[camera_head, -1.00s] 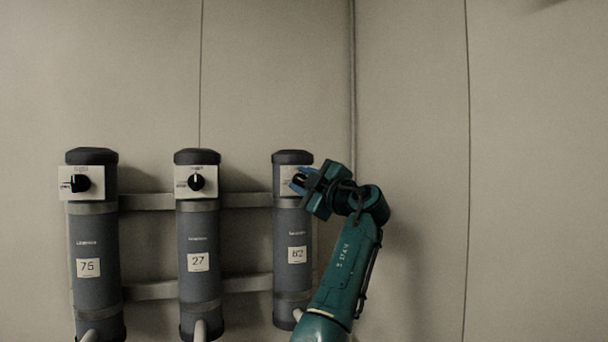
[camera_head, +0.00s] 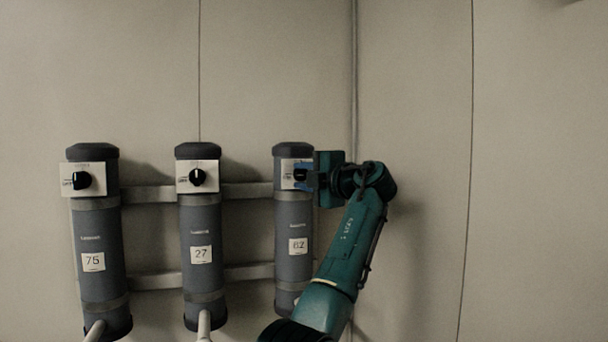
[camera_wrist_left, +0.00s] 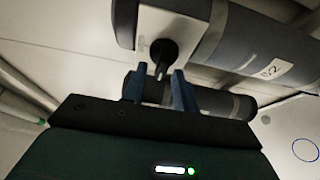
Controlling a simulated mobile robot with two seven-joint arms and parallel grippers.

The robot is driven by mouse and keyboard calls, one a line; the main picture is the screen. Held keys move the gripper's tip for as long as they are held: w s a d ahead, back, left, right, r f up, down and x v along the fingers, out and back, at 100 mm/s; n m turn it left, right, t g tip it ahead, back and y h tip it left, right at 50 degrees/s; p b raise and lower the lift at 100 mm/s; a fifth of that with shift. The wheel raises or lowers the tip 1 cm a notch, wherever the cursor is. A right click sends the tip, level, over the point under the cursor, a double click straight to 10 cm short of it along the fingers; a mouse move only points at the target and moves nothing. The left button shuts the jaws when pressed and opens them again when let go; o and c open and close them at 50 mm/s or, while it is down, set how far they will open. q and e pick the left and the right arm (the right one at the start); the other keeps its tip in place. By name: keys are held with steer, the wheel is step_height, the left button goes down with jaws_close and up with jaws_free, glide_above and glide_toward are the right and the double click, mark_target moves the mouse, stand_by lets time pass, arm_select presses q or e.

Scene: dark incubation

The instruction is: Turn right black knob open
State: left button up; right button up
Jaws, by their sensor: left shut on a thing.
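The right black knob (camera_head: 299,174) sits on a white plate (camera_head: 287,166) at the top of the right grey cylinder (camera_head: 293,219), labelled 62 or similar. In the head view my left gripper (camera_head: 302,176) reaches it from the right, with its blue fingers above and below the knob. The left wrist view shows the knob (camera_wrist_left: 165,52) on its plate, its lower part between the two fingertips (camera_wrist_left: 158,76). The gripper is shut on the knob. The fingers partly hide it in the head view, so its exact angle is unclear there. My right gripper is not in view.
Two similar cylinders stand to the left, labelled 27 (camera_head: 201,255) and 75 (camera_head: 93,262), each with a black knob (camera_head: 198,177) (camera_head: 81,181). Horizontal rails (camera_head: 248,190) join the cylinders. The wall to the right is bare.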

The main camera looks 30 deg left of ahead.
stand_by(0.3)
arm_select(q)
steer(key=o, duration=0.6)
steer(key=b+v, duration=0.3)
steer(key=v, duration=1)
steer(key=shift+d, duration=0.15)
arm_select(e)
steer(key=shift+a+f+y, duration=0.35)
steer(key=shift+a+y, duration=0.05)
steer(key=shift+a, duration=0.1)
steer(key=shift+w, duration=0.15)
